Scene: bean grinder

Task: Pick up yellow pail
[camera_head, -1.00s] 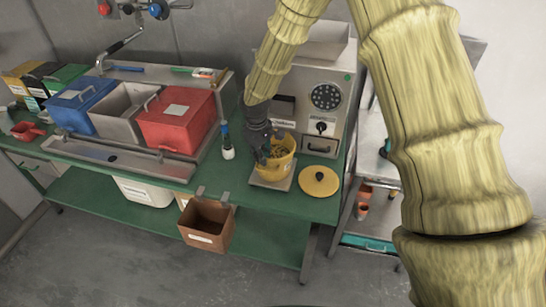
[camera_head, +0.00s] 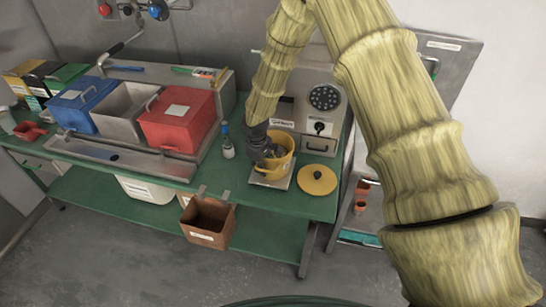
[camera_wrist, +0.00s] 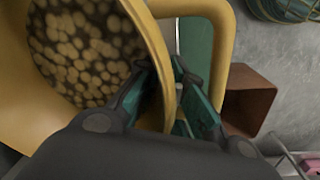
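The yellow pail (camera_head: 281,166) stands on a pale plate (camera_head: 259,181) at the front of the machine. It holds many round brown pieces, seen from above in the wrist view, where its wall (camera_wrist: 20,120) fills the left side. Its curved handle (camera_wrist: 222,45) is to the right of the rim. My gripper (camera_head: 265,158) reaches down to the left part of the pail. In the wrist view my gripper (camera_wrist: 166,68) has one finger inside the rim and one outside, between wall and handle. The fingers are drawn together with the rim between them; the contact is partly hidden.
A yellow lid (camera_head: 318,180) lies right of the pail. The grey machine (camera_head: 322,105) stands behind. A bottle (camera_head: 227,148) and red bin (camera_head: 178,118) are to the left. A brown box (camera_head: 208,222) hangs at the green table's front edge.

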